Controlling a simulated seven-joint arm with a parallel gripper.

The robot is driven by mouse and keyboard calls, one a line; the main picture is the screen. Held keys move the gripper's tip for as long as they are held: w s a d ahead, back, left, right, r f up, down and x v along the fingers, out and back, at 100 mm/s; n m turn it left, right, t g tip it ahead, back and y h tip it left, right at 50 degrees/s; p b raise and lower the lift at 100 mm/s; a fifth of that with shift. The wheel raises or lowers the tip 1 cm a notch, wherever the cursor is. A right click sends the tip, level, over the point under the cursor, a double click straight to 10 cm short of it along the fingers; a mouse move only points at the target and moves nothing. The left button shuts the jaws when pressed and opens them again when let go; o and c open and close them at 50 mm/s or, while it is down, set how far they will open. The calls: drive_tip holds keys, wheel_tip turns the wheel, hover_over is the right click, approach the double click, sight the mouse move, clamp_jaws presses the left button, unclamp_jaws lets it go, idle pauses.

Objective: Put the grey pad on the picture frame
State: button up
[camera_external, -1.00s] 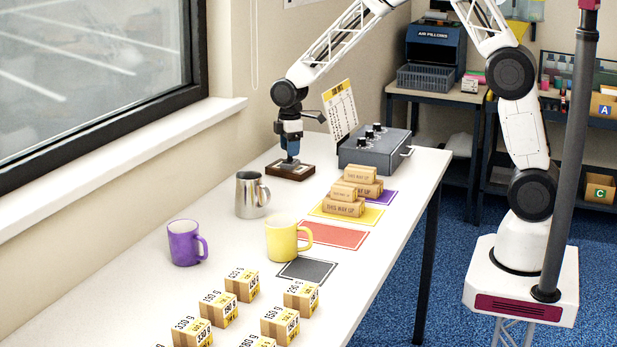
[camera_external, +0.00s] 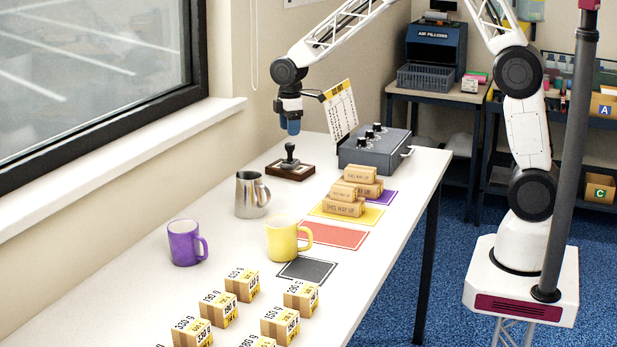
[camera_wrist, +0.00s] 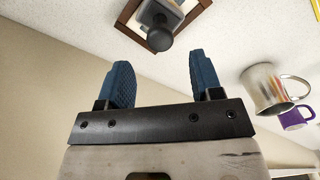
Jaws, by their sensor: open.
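The grey pad (camera_external: 290,164), with an upright black knob, rests on the brown picture frame (camera_external: 302,174) at the back of the white table. In the wrist view the pad (camera_wrist: 181,5) appears inside the wooden border of the frame (camera_wrist: 126,20); the top is cut off by the picture edge. My gripper (camera_external: 293,130) is above the knob, apart from it, with its fingers pointing down. In the wrist view my gripper (camera_wrist: 159,65) has its two blue fingers spread, with nothing between them.
A grey control box (camera_external: 374,152) with knobs and a chart stands right of the frame. A steel mug (camera_external: 248,196), purple mug (camera_external: 183,243) and yellow mug (camera_external: 282,241) stand nearer. Coloured mats, including a dark grey one (camera_external: 307,270), and several cartons occupy the front and right.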

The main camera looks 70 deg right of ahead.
sight(292, 144)
wheel_tip(292, 144, up, 6)
drive_tip(key=shift+f, duration=0.2)
idle(0.7)
drive_tip(key=s+r+m, duration=0.1)
drive_tip(key=s+r, duration=0.2)
drive_tip(key=s, duration=0.5)
drive_tip(key=s+a+r+m+t, duration=0.1)
drive_tip(key=s+r+m, duration=0.1)
drive_tip(key=s+r, duration=0.35)
drive_tip(key=s+r+m, duration=0.1)
drive_tip(key=s+r, duration=0.1)
drive_tip(key=s, duration=0.8)
drive_tip(key=s+f+m+t, duration=0.1)
drive_tip(key=s+m, duration=0.4)
drive_tip(key=s, duration=1.8)
drive_tip(key=shift+a+f+t, duration=0.3)
drive_tip(key=shift+f, duration=0.3)
